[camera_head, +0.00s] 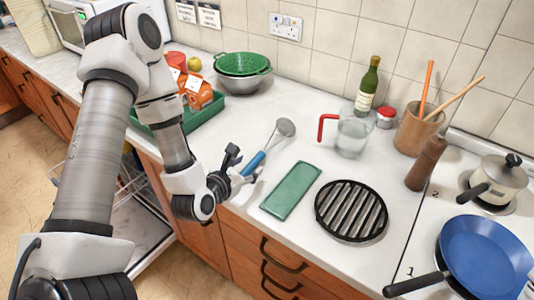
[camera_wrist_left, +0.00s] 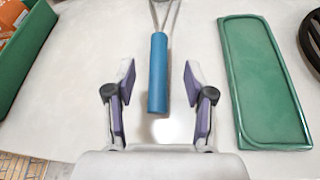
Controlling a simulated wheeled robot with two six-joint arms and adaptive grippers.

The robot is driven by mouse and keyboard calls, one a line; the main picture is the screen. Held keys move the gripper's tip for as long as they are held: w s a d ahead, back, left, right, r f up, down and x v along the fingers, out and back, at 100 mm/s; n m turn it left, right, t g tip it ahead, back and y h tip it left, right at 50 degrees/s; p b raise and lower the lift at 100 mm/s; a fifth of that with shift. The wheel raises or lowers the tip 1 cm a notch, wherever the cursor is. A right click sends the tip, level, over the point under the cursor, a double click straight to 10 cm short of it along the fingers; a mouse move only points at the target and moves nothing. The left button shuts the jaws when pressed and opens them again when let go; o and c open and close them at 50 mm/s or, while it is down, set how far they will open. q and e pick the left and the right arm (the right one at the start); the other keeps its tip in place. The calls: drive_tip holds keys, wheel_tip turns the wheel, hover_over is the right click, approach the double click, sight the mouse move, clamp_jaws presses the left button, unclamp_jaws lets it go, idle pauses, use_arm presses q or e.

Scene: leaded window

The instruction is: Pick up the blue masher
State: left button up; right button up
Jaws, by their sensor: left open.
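The blue masher lies on the white counter, with its blue handle (camera_head: 254,162) toward the front edge and its grey metal head (camera_head: 286,127) toward the back. In the left wrist view the blue handle (camera_wrist_left: 158,75) points down toward my gripper, and the masher's head is cut off at the top. My left gripper (camera_head: 246,167) is open at the handle's near end. In the left wrist view its two fingers (camera_wrist_left: 158,95) stand on either side of the handle, with a gap on each side. My right gripper is not in view.
A green tray (camera_head: 291,190) lies just right of the masher, and a round black grill (camera_head: 351,210) beyond it. A red-handled glass jug (camera_head: 352,137) stands behind. A green crate (camera_head: 186,123) with orange cartons stands to the left. The counter around the handle is clear.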

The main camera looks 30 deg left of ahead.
sight(255, 160)
use_arm(q)
drive_tip(key=shift+w+f+p, duration=0.15)
drive_tip(key=shift+w+p, duration=0.2)
drive_tip(key=shift+w, duration=0.1)
drive_tip(key=p+x, duration=0.1)
drive_tip(key=x, duration=0.4)
drive_tip(key=shift+w+a+f+p, duration=0.1)
drive_tip(key=shift+f+p, duration=0.05)
drive_tip(key=shift+p, duration=0.25)
drive_tip(key=shift+s, duration=0.2)
drive_tip(key=shift+c, duration=0.7)
drive_tip(key=shift+w, duration=0.1)
clamp_jaws()
